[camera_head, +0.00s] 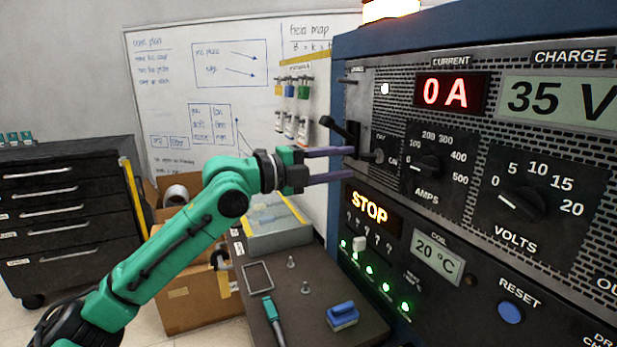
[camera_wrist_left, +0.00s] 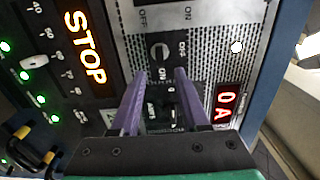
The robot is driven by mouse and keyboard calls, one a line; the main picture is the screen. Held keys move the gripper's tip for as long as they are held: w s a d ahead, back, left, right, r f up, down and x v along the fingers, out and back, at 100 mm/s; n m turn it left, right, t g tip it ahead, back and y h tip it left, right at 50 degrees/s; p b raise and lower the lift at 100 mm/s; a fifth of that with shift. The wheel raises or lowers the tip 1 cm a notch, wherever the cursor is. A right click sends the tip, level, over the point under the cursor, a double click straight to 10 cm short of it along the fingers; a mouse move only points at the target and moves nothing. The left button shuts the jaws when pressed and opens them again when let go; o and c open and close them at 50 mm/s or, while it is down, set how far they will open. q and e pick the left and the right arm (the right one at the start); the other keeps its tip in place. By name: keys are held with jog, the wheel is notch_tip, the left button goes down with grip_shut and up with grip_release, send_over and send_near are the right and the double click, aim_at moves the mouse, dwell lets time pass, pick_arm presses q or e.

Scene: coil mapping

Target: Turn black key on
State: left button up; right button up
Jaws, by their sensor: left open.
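A black key switch (camera_head: 378,156) with OFF/ON lettering is on the front panel of the power supply (camera_head: 355,100), left of the AMPS knob. A dark round switch with ON lettering (camera_wrist_left: 160,51) shows beyond my fingers in the left wrist view; I take it to be the key switch. My left gripper (camera_head: 350,163) is open, its two purple fingers pointing at the panel just left of the key. The fingers have an empty gap between them, and I cannot tell whether they touch the panel. My right gripper is not in view.
A black lever (camera_head: 338,130) sticks out just above my left fingers. The AMPS knob (camera_head: 427,167) and VOLTS knob (camera_head: 520,203) are to the right. The STOP display (camera_head: 369,208) is lit below.

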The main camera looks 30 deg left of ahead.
pick_arm(q)
jog(key=b+v, duration=0.5)
jog(key=v, duration=0.4)
